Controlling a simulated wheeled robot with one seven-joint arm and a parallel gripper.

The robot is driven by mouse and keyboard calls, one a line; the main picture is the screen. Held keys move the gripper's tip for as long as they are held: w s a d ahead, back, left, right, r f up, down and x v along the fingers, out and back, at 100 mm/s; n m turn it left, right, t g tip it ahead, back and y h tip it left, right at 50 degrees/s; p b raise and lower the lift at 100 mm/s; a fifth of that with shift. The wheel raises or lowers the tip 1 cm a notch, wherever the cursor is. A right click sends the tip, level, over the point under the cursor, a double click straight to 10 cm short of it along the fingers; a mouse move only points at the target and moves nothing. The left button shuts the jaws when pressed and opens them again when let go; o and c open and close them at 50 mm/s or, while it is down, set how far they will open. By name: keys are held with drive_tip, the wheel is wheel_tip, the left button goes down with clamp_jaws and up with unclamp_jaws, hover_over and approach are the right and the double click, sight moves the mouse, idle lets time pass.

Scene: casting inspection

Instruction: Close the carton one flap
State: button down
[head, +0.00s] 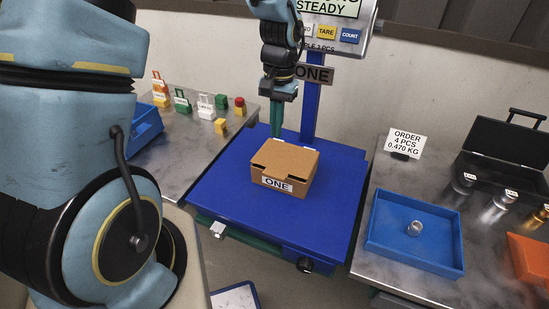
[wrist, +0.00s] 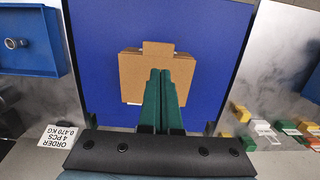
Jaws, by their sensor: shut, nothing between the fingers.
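The brown carton (head: 289,160) stands on the blue scale platform, with a white label reading "ONE" (head: 277,183) on its front. Its top looks covered by a flat flap, with small dark gaps at the front corners. In the wrist view the carton (wrist: 135,75) shows a narrow tab (wrist: 157,48) at the edge away from my gripper. My gripper (head: 276,134) points down at the carton's back edge, its green fingers together and empty. In the wrist view the fingertips (wrist: 165,72) overlap the carton top; I cannot tell whether they touch it.
The blue platform (head: 225,195) is clear around the carton. The scale's post (head: 310,110) rises behind it. At right are a blue tray (head: 447,262) with a small metal part, an order card (head: 405,143) and an open black case (head: 508,150). Small coloured items stand on the left table.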

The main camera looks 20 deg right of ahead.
sight(273, 174)
drive_tip(key=f, duration=0.4)
drive_tip(key=f+p, duration=0.1)
drive_tip(key=f, duration=0.3)
drive_tip(key=s+a+f+p, duration=0.1)
drive_tip(key=f, duration=0.3)
drive_tip(key=shift+f, duration=0.15)
wheel_tip(273, 174, down, 2)
drive_tip(key=shift+s+a+f+b, duration=0.1)
drive_tip(key=shift+s+f+b, duration=0.05)
drive_tip(key=shift+b, duration=0.8)
drive_tip(key=shift+r+p, duration=1.1)
drive_tip(key=shift+r, duration=0.2)
wheel_tip(273, 174, up, 13)
drive_tip(key=a+r+n+t, duration=0.1)
drive_tip(key=a+r+n, duration=0.2)
drive_tip(key=a, duration=0.9)
drive_tip(key=a+r+n+t+h, duration=0.1)
drive_tip(key=a+r+n, duration=0.3)
drive_tip(key=a, duration=0.9)
wheel_tip(273, 174, up, 4)
drive_tip(key=shift+w+a+f, duration=0.25)
